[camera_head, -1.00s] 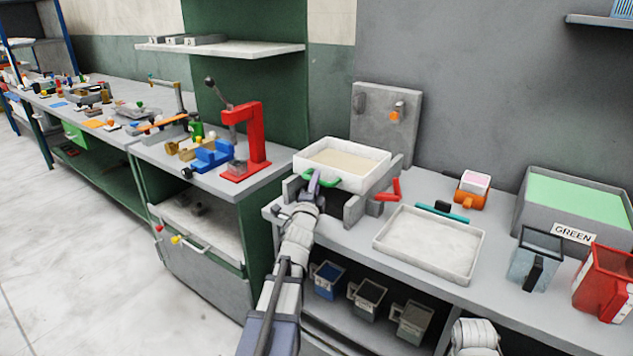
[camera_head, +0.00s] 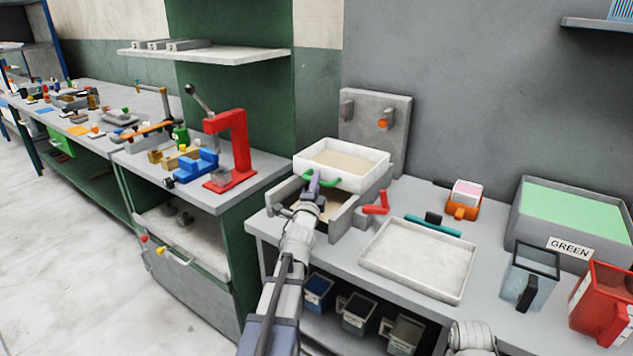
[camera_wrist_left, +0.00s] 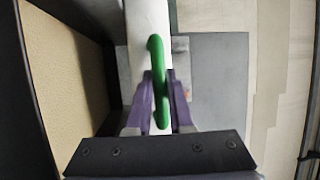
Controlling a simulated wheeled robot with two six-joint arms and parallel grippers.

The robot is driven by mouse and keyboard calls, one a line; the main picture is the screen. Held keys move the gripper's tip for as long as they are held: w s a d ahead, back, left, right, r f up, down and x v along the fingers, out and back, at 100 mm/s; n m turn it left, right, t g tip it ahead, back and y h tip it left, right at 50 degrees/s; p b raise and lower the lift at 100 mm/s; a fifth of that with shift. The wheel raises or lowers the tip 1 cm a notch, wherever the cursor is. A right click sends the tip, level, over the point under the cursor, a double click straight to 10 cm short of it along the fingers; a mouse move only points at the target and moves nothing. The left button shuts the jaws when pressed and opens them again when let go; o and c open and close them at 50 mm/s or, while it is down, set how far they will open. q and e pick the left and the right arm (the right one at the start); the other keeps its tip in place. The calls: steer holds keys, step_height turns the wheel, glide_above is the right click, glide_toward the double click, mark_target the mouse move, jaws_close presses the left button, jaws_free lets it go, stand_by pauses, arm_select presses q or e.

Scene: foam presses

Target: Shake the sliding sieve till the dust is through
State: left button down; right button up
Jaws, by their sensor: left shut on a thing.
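The sliding sieve (camera_head: 374,179) is a white tray with a tan layer inside and a green handle (camera_head: 331,182) on its front. It sits over a grey open box (camera_head: 343,222), whose front part is uncovered and shows tan material inside. My left gripper (camera_head: 314,178) is shut on the green handle, at the sieve's front left. In the left wrist view the purple fingers (camera_wrist_left: 160,98) close around the green handle (camera_wrist_left: 158,70), with the white sieve wall behind it. My right gripper is out of view; only a piece of my right arm shows at the bottom.
An empty-looking white tray (camera_head: 412,285) lies right of the box, with red (camera_head: 375,205) and teal (camera_head: 433,227) pieces near it. A grey upright panel (camera_head: 375,110) stands behind the sieve. A GREEN-labelled bin (camera_head: 570,252) and a red container (camera_head: 603,300) stand at the right.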

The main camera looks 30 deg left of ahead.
arm_select(q)
steer(key=c, duration=0.8)
jaws_free()
steer(key=shift+w, duration=0.2)
steer(key=b+v, duration=0.1)
steer(key=v, duration=0.6)
steer(key=shift+s, duration=0.4)
